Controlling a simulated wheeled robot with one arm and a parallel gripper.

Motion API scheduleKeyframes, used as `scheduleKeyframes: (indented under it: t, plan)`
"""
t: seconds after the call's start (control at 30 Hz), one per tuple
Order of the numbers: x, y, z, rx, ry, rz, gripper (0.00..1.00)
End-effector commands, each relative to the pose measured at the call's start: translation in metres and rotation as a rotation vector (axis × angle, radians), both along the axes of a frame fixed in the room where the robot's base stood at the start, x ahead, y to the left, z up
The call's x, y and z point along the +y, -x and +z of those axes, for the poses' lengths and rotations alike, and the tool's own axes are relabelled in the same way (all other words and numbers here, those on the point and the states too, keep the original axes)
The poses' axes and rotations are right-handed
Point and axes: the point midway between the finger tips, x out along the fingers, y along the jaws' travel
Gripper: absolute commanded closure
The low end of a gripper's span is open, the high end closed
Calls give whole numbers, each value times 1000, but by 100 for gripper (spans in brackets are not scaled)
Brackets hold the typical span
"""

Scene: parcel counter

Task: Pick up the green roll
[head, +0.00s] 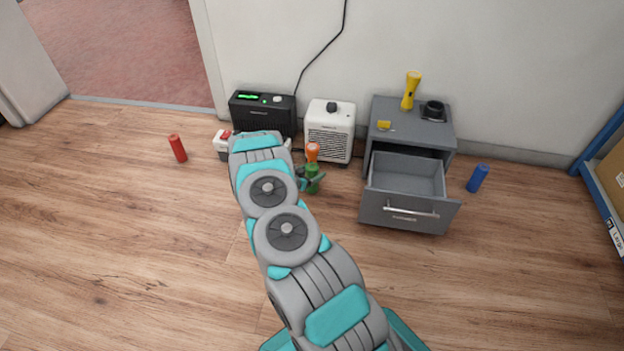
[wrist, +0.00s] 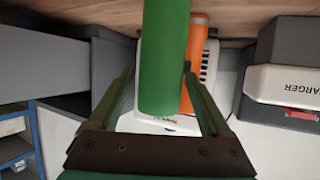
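The green roll (head: 314,172) stands on the wooden floor in front of the white heater, partly hidden by my gripper (head: 306,181). In the wrist view, which looks upside down, the green roll (wrist: 164,55) reaches in between the two fingers of my gripper (wrist: 160,73). The fingers are apart, one on each side of the roll. A narrow gap shows on the left side; on the right I cannot tell whether the finger touches. Nothing shows the roll lifted.
An orange item (head: 312,151) stands close behind the roll, before the white heater (head: 331,128). A grey cabinet (head: 411,125) with its drawer (head: 407,211) pulled out is to the right. The front floor is clear.

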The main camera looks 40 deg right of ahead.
Motion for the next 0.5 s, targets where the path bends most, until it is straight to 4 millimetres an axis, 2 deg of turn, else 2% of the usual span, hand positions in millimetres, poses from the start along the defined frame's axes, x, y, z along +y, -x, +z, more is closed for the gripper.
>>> scheduleKeyframes:
  t: [0.07,0.5]
  plan:
    - [0,0,0,0,0,0,28]
    - [0,0,0,0,0,0,77]
